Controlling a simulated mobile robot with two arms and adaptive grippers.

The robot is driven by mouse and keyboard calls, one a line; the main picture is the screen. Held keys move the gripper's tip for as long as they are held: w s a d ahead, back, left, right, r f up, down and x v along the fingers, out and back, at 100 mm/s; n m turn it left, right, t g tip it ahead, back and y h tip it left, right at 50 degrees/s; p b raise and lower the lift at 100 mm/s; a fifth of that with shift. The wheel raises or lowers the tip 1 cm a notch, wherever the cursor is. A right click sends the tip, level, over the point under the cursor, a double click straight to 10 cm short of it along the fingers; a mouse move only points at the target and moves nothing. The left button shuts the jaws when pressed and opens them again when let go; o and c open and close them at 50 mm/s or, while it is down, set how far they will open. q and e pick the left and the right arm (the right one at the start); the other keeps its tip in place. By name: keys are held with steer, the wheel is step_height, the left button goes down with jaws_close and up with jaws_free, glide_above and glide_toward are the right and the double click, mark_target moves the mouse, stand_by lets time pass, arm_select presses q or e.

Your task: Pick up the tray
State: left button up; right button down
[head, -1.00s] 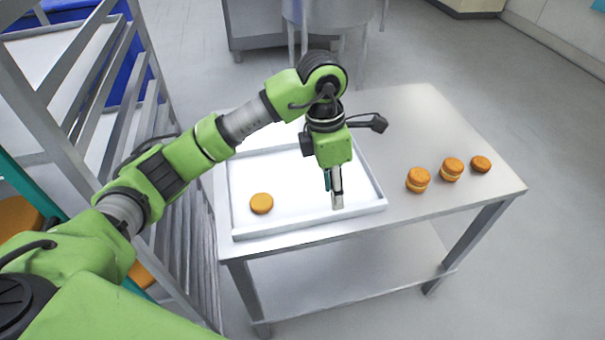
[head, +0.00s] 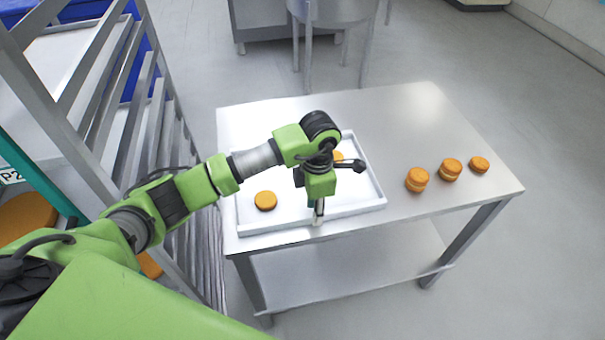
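The white tray (head: 352,207) lies flat on the steel table, with a raised rim all round. An orange round (head: 265,201) sits in its left part, and another orange round (head: 337,156) shows partly behind my wrist. My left gripper (head: 318,218) points down at the tray's front rim, near the middle of that side. Its fingers are seen nearly edge-on, so their gap and any contact with the rim cannot be made out. My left arm covers part of the tray's middle. My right gripper is not in view.
On the steel table (head: 415,115), two stacked rounds (head: 417,180) (head: 450,170) and a smaller single round (head: 479,164) stand right of the tray. A metal rack (head: 128,95) stands close on the left. The table's back right is clear.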

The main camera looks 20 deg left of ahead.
arm_select(q)
steer(key=shift+f, duration=1)
jaws_close()
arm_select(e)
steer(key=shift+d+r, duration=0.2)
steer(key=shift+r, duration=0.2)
arm_select(q)
steer(key=shift+w+a+r, duration=0.1)
steer(key=shift+w+r, duration=0.05)
steer(key=shift+r, duration=0.05)
